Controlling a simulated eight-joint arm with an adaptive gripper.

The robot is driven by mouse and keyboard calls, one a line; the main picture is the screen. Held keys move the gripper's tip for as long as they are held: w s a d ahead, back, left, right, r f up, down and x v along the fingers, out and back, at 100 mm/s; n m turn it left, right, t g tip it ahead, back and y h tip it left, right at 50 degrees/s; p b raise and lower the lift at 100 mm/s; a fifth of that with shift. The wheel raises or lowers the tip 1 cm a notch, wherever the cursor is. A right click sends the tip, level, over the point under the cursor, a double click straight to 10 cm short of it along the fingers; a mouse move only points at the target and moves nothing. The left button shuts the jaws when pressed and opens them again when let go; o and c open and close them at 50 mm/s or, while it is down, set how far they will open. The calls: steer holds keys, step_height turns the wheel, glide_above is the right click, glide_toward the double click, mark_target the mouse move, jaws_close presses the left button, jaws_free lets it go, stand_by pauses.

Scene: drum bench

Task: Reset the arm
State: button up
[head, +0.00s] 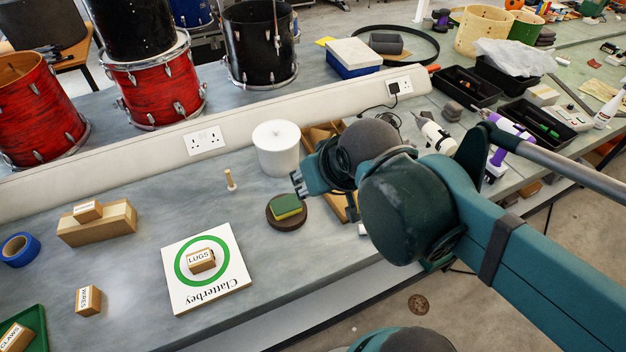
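My arm reaches in from the right over the bench (130,260). My gripper (299,183) is at the arm's far end, pointing left, above the bench near a green-and-yellow sponge (286,207) on a round dark wooden disc (273,221). Its fingertips are small and seen from the side, so I cannot tell whether they are open or shut. Nothing is visibly held. A small block labelled LUGS (201,261) sits inside the green ring on a white Clatterbey board (229,285), well to the gripper's left. My arm hides part of the bench behind it.
A WIRES block (88,301), stacked wooden blocks (97,222), blue tape (19,249) and a green tray (38,318) with a CLAWS block (14,337) stand left. A white cylinder (277,148), peg (230,180) and wooden tray (321,131) are near my gripper.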

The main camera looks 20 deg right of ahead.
steer(key=shift+f, duration=0.1)
steer(key=shift+f+b, duration=0.9)
steer(key=shift+b, duration=0.05)
stand_by(0.9)
